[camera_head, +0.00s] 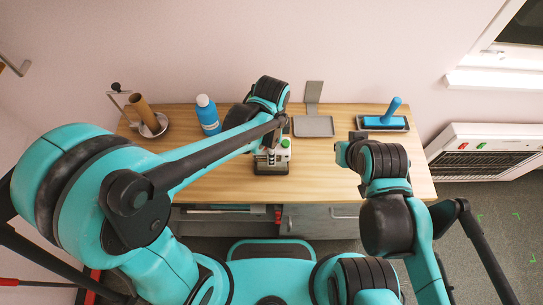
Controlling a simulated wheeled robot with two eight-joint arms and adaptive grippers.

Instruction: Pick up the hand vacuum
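A white device with a green top and a black base (282,155) stands near the table's front middle. It may be the hand vacuum, but I cannot tell for certain. My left arm reaches over the table and partly covers it. The fingers of my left gripper are hidden behind the arm, so I cannot tell whether they touch the device. My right arm is folded at the table's right front. The fingers of my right gripper do not show clearly, and nothing is seen held there.
On the wooden table (215,175) are a blue bottle (208,115), a brown roll on a stand (146,115), a grey plate with an upright back (313,126), and a blue-handled tool (388,115) on a dark tray (370,124). A heater (485,150) stands right.

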